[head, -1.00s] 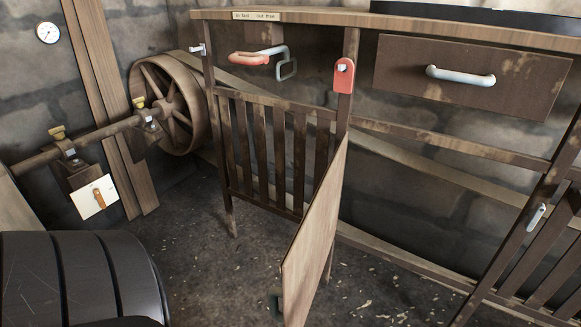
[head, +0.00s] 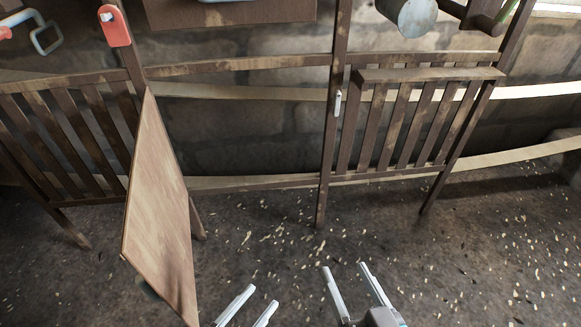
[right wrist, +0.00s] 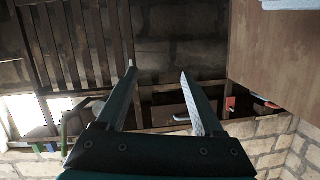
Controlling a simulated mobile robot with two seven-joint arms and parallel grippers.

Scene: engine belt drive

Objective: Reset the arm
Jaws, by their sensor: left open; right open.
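My left gripper (head: 252,306) shows at the bottom of the head view, its two pale fingers apart with nothing between them. My right gripper (head: 346,276) is to its right, also open and empty, over the floor. In the right wrist view its two fingers (right wrist: 162,100) stand wide apart with only wall and frame behind them. Both grippers are clear of the wooden bench frame (head: 325,150).
A wooden door panel (head: 160,205) stands swung out left of my grippers. A red latch plate (head: 115,25) is on the post above it. Slatted panels (head: 415,120) stand at right and left. A grey cylinder (head: 408,15) is at the top. The chip-strewn floor (head: 260,245) is open.

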